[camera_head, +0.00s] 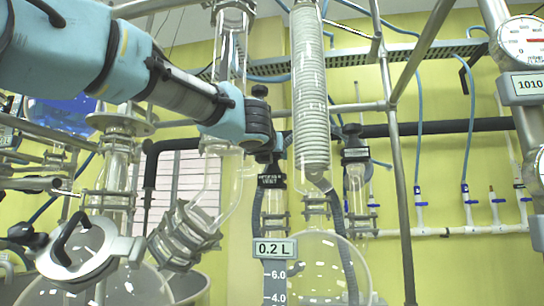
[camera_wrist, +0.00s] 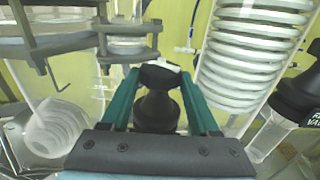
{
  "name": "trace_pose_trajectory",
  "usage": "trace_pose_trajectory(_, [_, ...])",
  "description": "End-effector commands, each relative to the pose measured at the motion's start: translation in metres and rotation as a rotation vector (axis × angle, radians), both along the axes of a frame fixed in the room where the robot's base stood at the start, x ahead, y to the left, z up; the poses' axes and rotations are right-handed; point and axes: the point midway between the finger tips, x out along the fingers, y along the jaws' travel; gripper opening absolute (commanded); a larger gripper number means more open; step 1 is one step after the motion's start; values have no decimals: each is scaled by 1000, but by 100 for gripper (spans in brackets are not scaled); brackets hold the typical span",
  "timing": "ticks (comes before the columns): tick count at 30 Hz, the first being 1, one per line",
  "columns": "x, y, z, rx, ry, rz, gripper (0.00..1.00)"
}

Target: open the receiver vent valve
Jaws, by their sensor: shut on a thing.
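The receiver vent valve shows in the head view as a small dark-capped fitting with a black label (camera_head: 272,181), whose print is too small to read surely. In the wrist view its black handle (camera_wrist: 157,108) stands between the two teal fingers of my gripper (camera_wrist: 160,88). My gripper is shut on this handle. In the head view my gripper (camera_head: 263,138) reaches in from the upper left, just above the label. The fingers hide much of the handle there, so its turn angle is unclear.
A coiled glass condenser (camera_head: 311,90) stands close to the right of my gripper. A second black-topped valve (camera_head: 354,148) is further right. A glass tube (camera_head: 230,45) runs behind my arm. A round flask (camera_head: 318,262) marked 0.2 L and a metal pole (camera_head: 397,170) are nearby.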

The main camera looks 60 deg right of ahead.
Motion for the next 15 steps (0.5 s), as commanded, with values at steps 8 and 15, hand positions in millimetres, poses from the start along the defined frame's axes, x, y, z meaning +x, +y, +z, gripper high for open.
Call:
trace_pose_trajectory(8, [0, 0, 1, -1, 0, 0, 86])
trace_pose_trajectory(15, [0, 0, 0, 0, 0, 0, 92])
